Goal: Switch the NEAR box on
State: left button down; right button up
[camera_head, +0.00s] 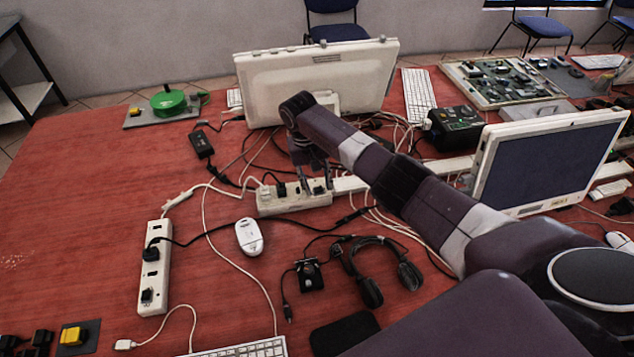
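No box in view carries a readable NEAR label. A white power strip (275,208) lies in the middle of the table with dark plugs in it. A second white power strip (152,290) lies nearer at the left, with a black plug in it. A yellow block (72,336) sits on a small dark plate at the near left edge. My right gripper (315,184) points down over the right end of the middle strip. Its two fingers are apart, with no held object visible between them; contact with the strip cannot be told. My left gripper is out of view.
Loose cables cross the table around the strips. A white mouse (249,237), headphones (374,270) and a small black device (309,274) lie in front. Monitors (318,75) (550,160) stand behind and right. The red table (75,200) is mostly clear at left.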

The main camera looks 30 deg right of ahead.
grip_shut()
jog(key=shift+r+p, duration=0.15)
jog(key=shift+p, duration=0.25)
jog(key=shift+s+d+r+y+p, duration=0.1)
jog(key=shift+d+y+p, duration=0.1)
jog(key=shift+y+p, duration=0.65)
jog(key=shift+d+f+t+y+p, duration=0.2)
jog(key=shift+t+y+p, duration=0.15)
jog(key=shift+y, duration=0.7)
grip_release()
